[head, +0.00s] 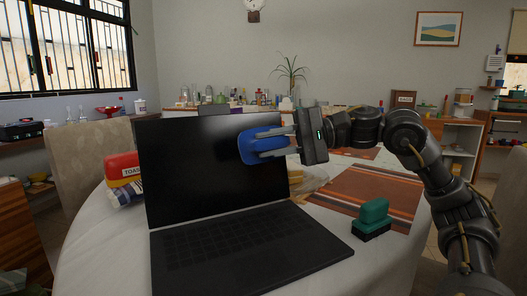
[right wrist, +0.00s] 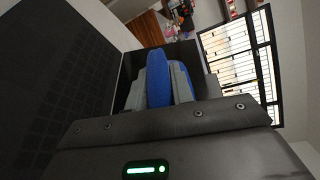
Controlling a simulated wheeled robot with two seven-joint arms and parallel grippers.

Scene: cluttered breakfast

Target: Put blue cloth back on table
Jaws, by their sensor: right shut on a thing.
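A blue cloth (head: 258,146), folded into a rounded pad, is held by my right gripper (head: 268,147) in front of the laptop's dark screen. The gripper is shut on it, with one finger on each side. In the right wrist view the blue cloth (right wrist: 158,78) stands between the two grey fingers (right wrist: 166,88). The white-covered table (head: 110,240) lies below, and the cloth is raised above it. Whether the cloth touches the screen cannot be told. My left gripper is not in view.
An open black laptop (head: 185,170) fills the table's middle. A green-handled brush (head: 373,215) lies to its right, by a striped orange mat (head: 365,188). A red-and-yellow toast package (head: 122,167) sits at left. Bare tablecloth shows left of the laptop and at the front right.

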